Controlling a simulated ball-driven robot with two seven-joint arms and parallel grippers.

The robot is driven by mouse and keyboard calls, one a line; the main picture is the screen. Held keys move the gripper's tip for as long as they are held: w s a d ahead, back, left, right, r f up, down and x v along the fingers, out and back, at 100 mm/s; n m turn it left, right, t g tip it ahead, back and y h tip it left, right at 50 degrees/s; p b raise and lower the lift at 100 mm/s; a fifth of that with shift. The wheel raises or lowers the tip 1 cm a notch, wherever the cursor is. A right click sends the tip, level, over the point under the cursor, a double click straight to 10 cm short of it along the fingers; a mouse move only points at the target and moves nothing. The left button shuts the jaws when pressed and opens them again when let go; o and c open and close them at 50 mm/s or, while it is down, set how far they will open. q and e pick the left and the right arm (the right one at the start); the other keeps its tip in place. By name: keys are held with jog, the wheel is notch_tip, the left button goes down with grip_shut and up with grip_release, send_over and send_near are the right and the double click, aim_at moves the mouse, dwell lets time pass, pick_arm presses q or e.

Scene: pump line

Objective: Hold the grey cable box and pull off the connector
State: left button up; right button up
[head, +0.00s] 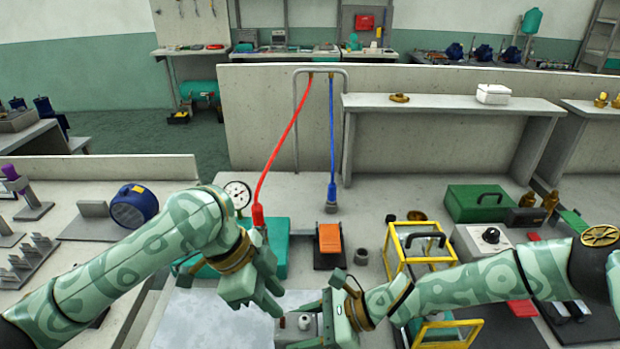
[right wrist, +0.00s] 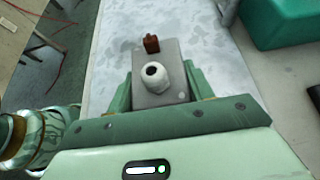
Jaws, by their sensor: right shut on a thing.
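The grey cable box (right wrist: 165,95) is between the jaws of my right gripper (right wrist: 158,97), which is shut on it. A white round piece with a dark hole (right wrist: 155,75) stands on its face. A small red-brown piece (right wrist: 151,43) sits at its far edge; I cannot tell which part is the connector. In the head view the box (head: 292,330) is partly hidden by my right gripper (head: 322,322). My left gripper (head: 274,297) is just up and left of the box, its fingers apart and apparently empty.
A pale mottled panel (head: 205,315) lies beneath the grippers. A teal block (head: 278,250) with a red cable (head: 278,150) stands behind my left gripper. A yellow frame (head: 393,250) is close to my right arm. An orange-topped block (head: 330,238) stands behind.

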aim_at(280, 319)
pick_arm(q)
jog(key=shift+f, duration=2.85)
grip_shut()
jog(key=shift+r, duration=0.2)
jog(key=shift+r, duration=2.4)
pick_arm(e)
jog(key=o, duration=0.8)
jog(key=shift+o, duration=0.2)
